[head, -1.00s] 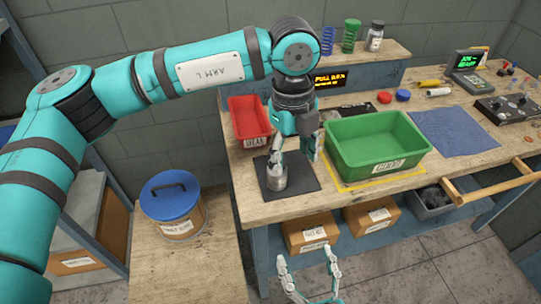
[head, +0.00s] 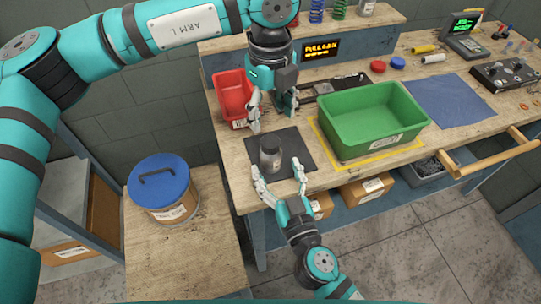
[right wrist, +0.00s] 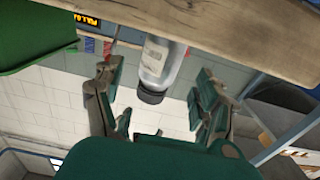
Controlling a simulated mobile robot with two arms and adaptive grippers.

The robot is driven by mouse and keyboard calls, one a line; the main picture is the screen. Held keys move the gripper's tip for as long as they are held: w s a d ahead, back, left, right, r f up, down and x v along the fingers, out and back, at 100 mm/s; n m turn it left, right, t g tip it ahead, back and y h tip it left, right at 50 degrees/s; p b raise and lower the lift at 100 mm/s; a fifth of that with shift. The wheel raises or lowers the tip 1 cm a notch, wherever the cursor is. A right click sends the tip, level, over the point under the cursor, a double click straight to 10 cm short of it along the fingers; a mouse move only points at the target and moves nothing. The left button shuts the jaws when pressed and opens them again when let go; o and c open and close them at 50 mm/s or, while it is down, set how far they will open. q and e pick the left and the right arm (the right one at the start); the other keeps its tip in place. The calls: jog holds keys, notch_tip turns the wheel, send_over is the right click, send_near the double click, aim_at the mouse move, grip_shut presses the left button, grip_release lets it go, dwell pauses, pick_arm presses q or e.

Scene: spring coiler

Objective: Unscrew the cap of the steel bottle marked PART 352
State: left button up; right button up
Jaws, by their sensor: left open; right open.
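The steel bottle (head: 270,160) stands upright on the dark mat (head: 293,142) near the bench's front edge. Its dark cap (head: 271,153) is on top. Any marking is too small to read. My left gripper (head: 272,115) is open and empty, pointing down above and behind the bottle. My right gripper (head: 277,171) is open at the bench's front edge, its fingers spread toward the bottle. In the right wrist view, the bottle (right wrist: 163,60) and cap (right wrist: 151,96) appear upside down between the open fingers (right wrist: 158,80), with gaps on both sides.
A green bin (head: 345,152) stands right of the mat. A red bin (head: 228,101) is behind left. A blue-lidded drum (head: 158,182) stands on a lower wooden table at left. A blue cloth (head: 450,101) lies farther right. Cardboard boxes (head: 368,189) sit under the bench.

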aim_at(274, 164)
jog(key=x, duration=0.5)
grip_shut()
dwell(0.5)
